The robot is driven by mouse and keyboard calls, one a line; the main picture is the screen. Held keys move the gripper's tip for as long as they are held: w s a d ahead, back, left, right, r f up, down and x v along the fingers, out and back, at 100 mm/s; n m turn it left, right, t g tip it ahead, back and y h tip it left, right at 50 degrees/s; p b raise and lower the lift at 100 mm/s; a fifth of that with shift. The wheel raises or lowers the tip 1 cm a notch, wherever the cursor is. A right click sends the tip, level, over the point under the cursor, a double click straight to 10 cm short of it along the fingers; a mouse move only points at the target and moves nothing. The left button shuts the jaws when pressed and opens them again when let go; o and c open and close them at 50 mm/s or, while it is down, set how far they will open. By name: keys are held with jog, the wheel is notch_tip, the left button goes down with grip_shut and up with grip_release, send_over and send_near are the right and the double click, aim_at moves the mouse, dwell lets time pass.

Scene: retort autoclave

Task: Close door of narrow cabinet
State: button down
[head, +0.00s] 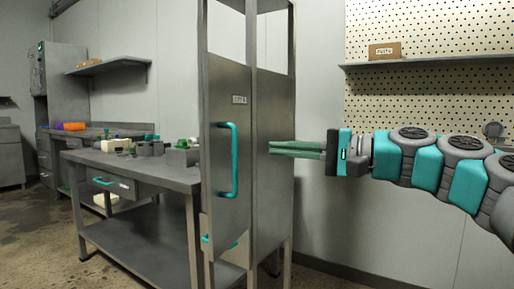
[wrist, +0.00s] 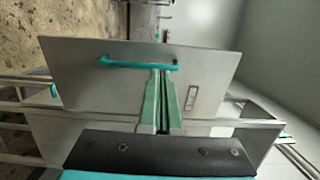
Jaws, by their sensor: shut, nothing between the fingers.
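The narrow cabinet (head: 273,130) is a tall grey metal unit in the middle of the head view. Its door (head: 218,165) faces left of me and carries a vertical teal handle (head: 234,160) and a small label. In the wrist view the door (wrist: 85,70) fills the middle, with the teal handle (wrist: 115,63) near its far part. How far the door stands open is hard to tell. My gripper (head: 270,149) is shut and empty, pointing left at the cabinet's right side. Its green fingers (wrist: 162,72) overlap the door in the wrist view; contact cannot be told.
A steel table (head: 150,172) with small items stands behind the cabinet on the left. A wall shelf (head: 430,61) with a labelled box (head: 384,50) hangs at the upper right. The wall is close behind my arm. The floor at the lower left is clear.

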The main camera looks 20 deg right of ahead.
aim_at(211, 145)
jog(key=x, duration=1.3)
jog(key=shift+f, duration=0.15)
jog(key=shift+a, duration=0.15)
